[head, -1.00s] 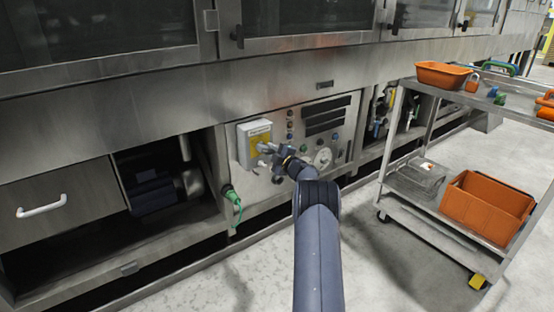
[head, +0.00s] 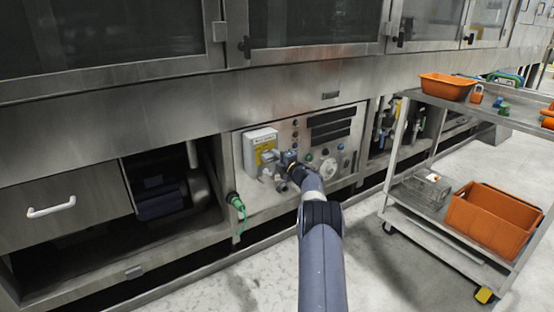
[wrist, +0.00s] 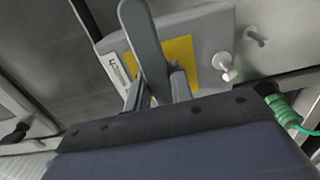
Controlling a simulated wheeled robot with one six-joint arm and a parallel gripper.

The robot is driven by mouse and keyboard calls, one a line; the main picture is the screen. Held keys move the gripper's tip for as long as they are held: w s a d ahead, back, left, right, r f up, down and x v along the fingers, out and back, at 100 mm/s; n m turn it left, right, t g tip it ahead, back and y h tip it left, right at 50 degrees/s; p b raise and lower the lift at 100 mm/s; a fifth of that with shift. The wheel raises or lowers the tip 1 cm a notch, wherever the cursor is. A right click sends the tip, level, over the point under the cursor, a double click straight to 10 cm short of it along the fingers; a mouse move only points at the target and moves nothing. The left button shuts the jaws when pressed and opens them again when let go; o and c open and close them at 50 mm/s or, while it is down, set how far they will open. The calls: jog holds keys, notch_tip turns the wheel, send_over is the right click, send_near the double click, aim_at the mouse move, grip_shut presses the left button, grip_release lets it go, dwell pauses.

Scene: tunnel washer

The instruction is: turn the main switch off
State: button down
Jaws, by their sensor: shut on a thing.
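The main switch is a light grey box (head: 257,139) with a yellow plate (head: 266,147), on the left of the steel control panel. In the wrist view the grey box (wrist: 207,32) and yellow plate (wrist: 181,54) lie behind the fingers, with a white label (wrist: 112,70) beside the plate. My gripper (head: 269,166) is at the front of the box. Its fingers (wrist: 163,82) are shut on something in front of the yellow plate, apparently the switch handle.
A green plug with a cable (head: 236,203) sits left below the box; it also shows in the wrist view (wrist: 283,110). A round white dial (head: 328,169) and several buttons are to the right. A steel cart (head: 405,150) with orange bins stands at the right. Floor between is clear.

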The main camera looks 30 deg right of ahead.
aim_at(277, 158)
jog(key=c, duration=1.2)
grip_release()
jog(key=shift+c, duration=0.2)
jog(key=s+p, duration=0.2)
jog(key=s, duration=0.8)
jog(key=shift+s+d, duration=0.15)
jog(key=shift+s, duration=0.2)
jog(key=w+b, duration=0.1)
jog(key=w, duration=0.6)
jog(key=shift+w+f+b, duration=0.1)
jog(key=shift+w+b, duration=0.2)
jog(key=shift+w, duration=1.6)
